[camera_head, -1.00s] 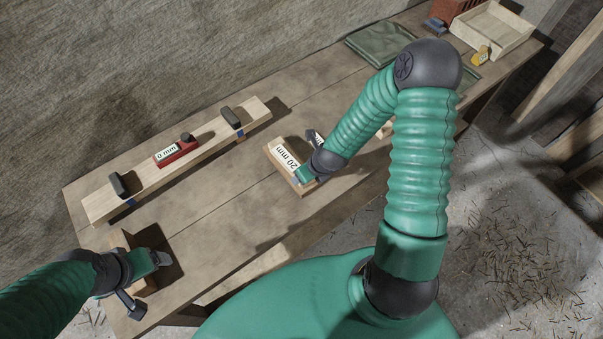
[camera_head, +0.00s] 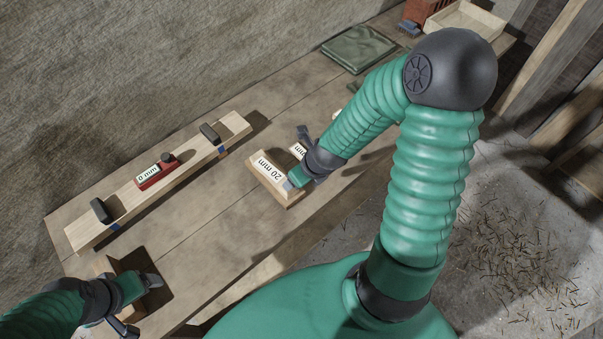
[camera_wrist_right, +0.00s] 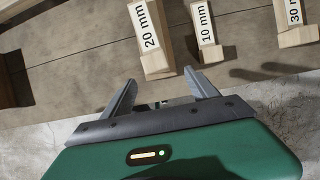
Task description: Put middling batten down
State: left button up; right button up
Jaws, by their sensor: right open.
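The batten labelled 20 mm (camera_head: 268,166) lies on the workbench, label up; it also shows in the right wrist view (camera_wrist_right: 152,42). My right gripper (camera_head: 296,181) is at its near end in the head view. In the right wrist view the right gripper (camera_wrist_right: 165,88) is open, nothing between its fingers, with the 20 mm batten just beyond the fingertips. The batten labelled 10 mm (camera_wrist_right: 204,34) lies to its right, and one labelled 30 mm (camera_wrist_right: 297,30) farther right. My left gripper (camera_head: 146,283) is beside a wooden block (camera_head: 106,264); its grip is unclear.
A long board (camera_head: 185,171) lies on the workbench (camera_head: 190,230), carrying a red tool labelled 0 mm (camera_head: 157,172) and two dark blocks. A folded green cloth (camera_head: 358,48) and a wooden tray (camera_head: 468,20) are at the far end. Bare bench lies between board and battens.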

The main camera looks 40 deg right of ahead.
pick_arm(q)
jog(key=shift+a, duration=0.3)
pick_arm(e)
jog(key=s+a+r+n+g, duration=0.1)
jog(key=a+r+n, duration=0.3)
jog(key=n, duration=1.3)
jog(key=s+a+r+n+g, duration=0.1)
jog(key=s+a+r+n, duration=0.2)
jog(key=n, duration=1.5)
jog(key=shift+s+a+r, duration=0.4)
jog(key=shift+s+a, duration=0.3)
jog(key=shift+s, duration=0.15)
pick_arm(q)
jog(key=shift+f, duration=0.1)
pick_arm(e)
jog(key=shift+f, duration=0.1)
pick_arm(q)
jog(key=s+b+x, duration=0.1)
jog(key=b+x, duration=0.5)
jog(key=b, duration=0.1)
jog(key=shift+a+f, duration=0.15)
jog(key=shift+f, duration=0.4)
pick_arm(e)
jog(key=s+x, duration=0.1)
jog(key=x, duration=0.5)
jog(key=shift+f, duration=0.55)
pick_arm(q)
jog(key=shift+s, duration=0.15)
pick_arm(e)
jog(key=shift+s, duration=0.15)
